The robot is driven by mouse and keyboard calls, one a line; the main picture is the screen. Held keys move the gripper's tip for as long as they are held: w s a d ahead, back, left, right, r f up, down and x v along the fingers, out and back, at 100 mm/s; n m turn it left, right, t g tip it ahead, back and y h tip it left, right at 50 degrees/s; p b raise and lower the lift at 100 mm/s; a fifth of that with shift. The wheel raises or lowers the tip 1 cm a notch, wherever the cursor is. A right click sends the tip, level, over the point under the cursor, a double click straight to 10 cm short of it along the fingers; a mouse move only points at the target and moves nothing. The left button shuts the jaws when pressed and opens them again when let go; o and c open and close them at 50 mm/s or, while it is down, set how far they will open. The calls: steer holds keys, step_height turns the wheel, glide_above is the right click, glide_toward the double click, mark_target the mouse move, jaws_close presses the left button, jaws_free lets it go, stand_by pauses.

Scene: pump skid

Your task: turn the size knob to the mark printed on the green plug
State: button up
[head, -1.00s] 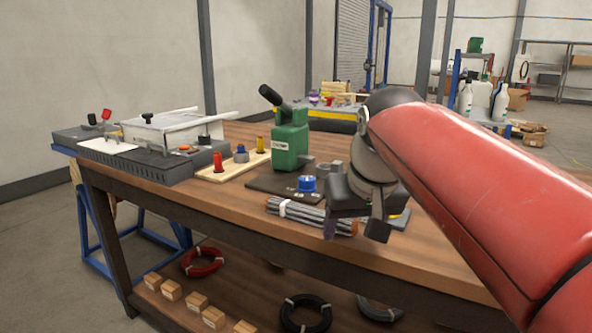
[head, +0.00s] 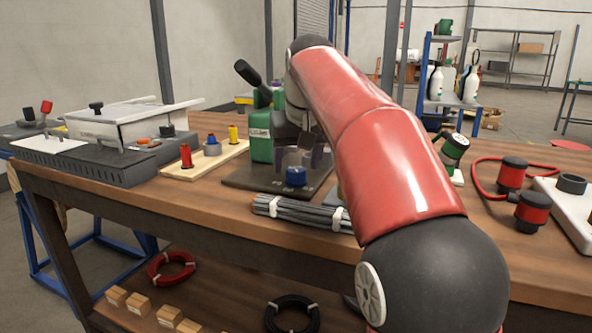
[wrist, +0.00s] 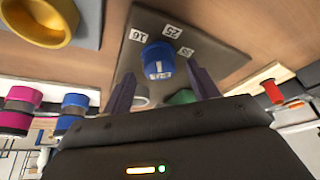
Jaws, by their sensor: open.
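The blue size knob (head: 296,177) stands on a dark plate (head: 250,176); it also shows in the wrist view (wrist: 158,58), with a white line and small lettering. White labels lie around it on the plate: 16 (wrist: 138,36), 25 (wrist: 172,32) and one that looks like 35 (wrist: 186,51). My gripper (head: 298,158) is open above the knob, pointing down; in the wrist view its fingers (wrist: 163,92) are apart, with the knob beyond their tips. No contact is visible. I cannot make out a green plug with a readable mark.
A green machine body (head: 261,140) with a black lever stands behind the plate. A grey cable bundle (head: 302,211) lies in front. A wooden board (head: 208,163) with spools is left, beside a grey unit (head: 90,160). Red-and-black parts (head: 531,212) lie on the right.

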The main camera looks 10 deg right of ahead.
steer(key=shift+x, duration=0.75)
steer(key=c, duration=1)
